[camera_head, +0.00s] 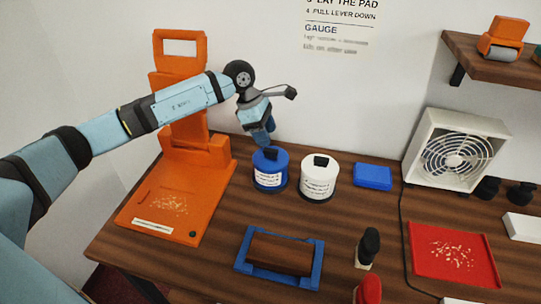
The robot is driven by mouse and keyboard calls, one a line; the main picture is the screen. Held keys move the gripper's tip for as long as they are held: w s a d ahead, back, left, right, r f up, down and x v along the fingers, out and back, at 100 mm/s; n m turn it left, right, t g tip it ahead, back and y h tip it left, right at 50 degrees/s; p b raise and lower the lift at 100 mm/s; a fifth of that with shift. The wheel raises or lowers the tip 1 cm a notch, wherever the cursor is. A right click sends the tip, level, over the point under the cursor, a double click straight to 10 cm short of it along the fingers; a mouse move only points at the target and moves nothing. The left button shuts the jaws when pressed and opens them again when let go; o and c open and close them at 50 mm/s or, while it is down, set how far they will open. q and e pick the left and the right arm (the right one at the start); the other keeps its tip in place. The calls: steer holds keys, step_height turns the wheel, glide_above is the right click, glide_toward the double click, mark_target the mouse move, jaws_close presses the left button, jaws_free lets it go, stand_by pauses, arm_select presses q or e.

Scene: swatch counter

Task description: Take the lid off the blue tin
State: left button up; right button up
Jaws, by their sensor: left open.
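The blue tin (270,175) stands upright on the wooden counter, with a white label on its front. Its blue lid (259,158) sits on top; the middle of the lid is partly covered by my gripper. My left gripper (265,140) points down from above, its fingertips just over the lid and close to it. It is open; whether a finger touches the lid's knob I cannot tell. My right gripper is not in the view.
A white tin (319,184) with a black knob stands close right of the blue tin. Beyond it lies a blue box (372,176). An orange press (165,212) stands to the left.

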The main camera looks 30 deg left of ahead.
mark_target(270, 150)
arm_select(q)
steer(key=x, duration=0.5)
steer(key=shift+s+a+f+p, duration=0.25)
steer(key=shift+f+p, duration=0.15)
steer(key=shift+f, duration=0.1)
jaws_close()
